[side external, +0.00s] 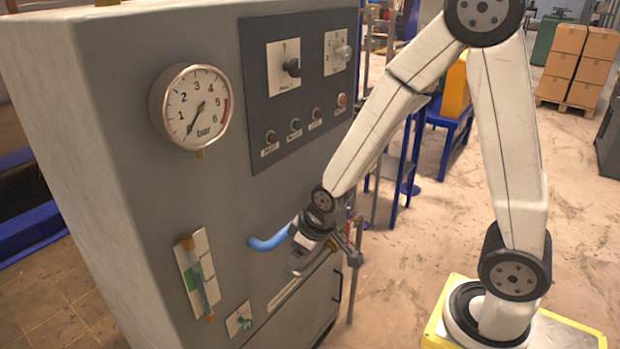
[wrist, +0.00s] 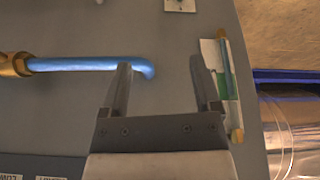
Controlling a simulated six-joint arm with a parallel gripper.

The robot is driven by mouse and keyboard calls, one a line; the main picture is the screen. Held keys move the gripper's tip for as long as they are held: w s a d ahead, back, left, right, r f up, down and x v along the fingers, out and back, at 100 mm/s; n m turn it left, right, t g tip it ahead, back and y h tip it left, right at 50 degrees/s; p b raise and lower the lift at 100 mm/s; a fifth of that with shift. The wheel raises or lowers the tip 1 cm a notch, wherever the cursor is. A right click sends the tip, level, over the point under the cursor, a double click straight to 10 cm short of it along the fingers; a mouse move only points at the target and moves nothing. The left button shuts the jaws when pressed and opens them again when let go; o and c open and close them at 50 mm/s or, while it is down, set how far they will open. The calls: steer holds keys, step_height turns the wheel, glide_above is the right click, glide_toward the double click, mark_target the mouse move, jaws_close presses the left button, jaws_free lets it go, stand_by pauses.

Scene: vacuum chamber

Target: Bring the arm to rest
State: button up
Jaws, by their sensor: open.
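My gripper (side external: 318,262) hangs at the end of my bent arm, close to the front of the grey cabinet (side external: 110,180). In the wrist view my gripper (wrist: 160,66) has its two fingers apart, with nothing held between them.
Blue stands (side external: 445,135) and stacked boxes (side external: 578,66) are behind. Open floor (side external: 400,290) lies right of the cabinet.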

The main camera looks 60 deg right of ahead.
steer(key=s+d+r+m+g, duration=0.1)
steer(key=s+r+m, duration=0.1)
steer(key=s, duration=0.5)
steer(key=shift+d+r+g, duration=0.35)
steer(key=shift+r+g, duration=0.05)
steer(key=shift+r, duration=0.45)
